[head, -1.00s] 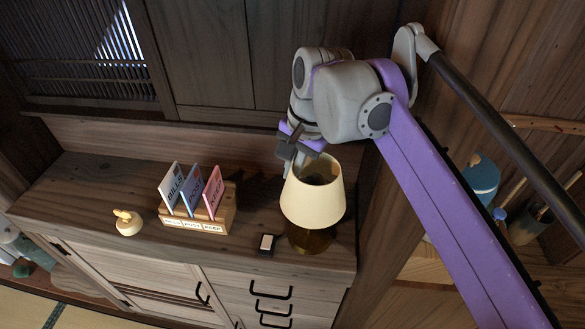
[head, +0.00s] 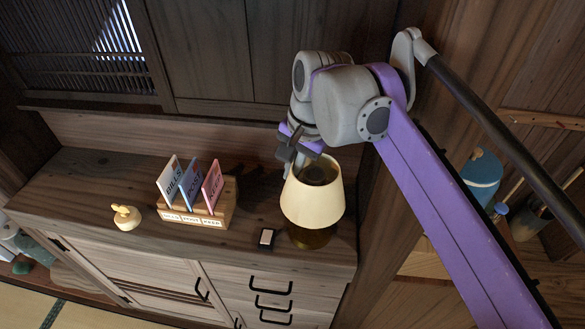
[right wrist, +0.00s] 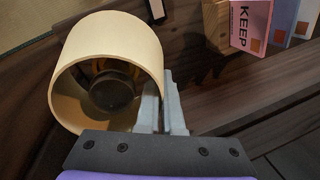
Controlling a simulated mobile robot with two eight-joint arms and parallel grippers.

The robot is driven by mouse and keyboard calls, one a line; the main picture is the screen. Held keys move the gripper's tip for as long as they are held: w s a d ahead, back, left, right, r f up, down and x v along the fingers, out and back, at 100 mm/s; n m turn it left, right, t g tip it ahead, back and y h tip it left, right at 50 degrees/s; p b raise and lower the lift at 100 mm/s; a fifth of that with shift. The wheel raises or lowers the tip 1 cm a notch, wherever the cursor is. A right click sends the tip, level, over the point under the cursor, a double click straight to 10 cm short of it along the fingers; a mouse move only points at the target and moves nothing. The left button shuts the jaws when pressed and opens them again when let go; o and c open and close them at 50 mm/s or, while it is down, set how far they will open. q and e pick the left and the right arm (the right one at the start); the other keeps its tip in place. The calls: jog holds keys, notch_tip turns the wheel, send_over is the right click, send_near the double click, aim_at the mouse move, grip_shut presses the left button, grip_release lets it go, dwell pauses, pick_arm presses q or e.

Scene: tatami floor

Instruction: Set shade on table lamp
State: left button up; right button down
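The cream lamp shade (head: 312,203) is over the dark brass-coloured lamp base (head: 311,237) at the right end of the wooden cabinet. It looks upright; whether it rests fully on the base is hidden. My right gripper (head: 291,172) is at the shade's back-left rim. In the right wrist view, its two fingers (right wrist: 163,103) are close together, one inside the shade (right wrist: 112,32) and one outside, with the shade's wall between them. The dark round top of the lamp (right wrist: 113,91) shows inside the shade. My left gripper is not in view.
A wooden letter holder (head: 225,207) with several labelled cards stands left of the lamp. A cream knobbed object (head: 127,217) sits farther left. The wooden wall is close behind and to the right.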

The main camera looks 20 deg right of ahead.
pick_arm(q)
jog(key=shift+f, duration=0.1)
pick_arm(e)
jog(key=shift+f, duration=0.1)
jog(key=c, duration=1)
grip_release()
jog(key=shift+o, duration=0.4)
jog(key=shift+o, duration=1.4)
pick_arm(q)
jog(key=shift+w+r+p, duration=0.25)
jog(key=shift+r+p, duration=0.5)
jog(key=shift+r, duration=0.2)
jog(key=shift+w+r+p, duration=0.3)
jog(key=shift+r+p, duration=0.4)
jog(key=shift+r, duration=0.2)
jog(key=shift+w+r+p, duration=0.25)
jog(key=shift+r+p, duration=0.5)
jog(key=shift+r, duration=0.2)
pick_arm(e)
jog(key=shift+w+a+v, duration=0.15)
jog(key=shift+w+v, duration=0.05)
jog(key=shift+v, duration=0.75)
jog(key=shift+w+a+v, duration=0.1)
jog(key=shift+w+v, duration=0.05)
jog(key=shift+v, duration=0.85)
jog(key=shift+w+a+v, duration=0.15)
jog(key=shift+w+v, duration=0.05)
jog(key=shift+v, duration=0.75)
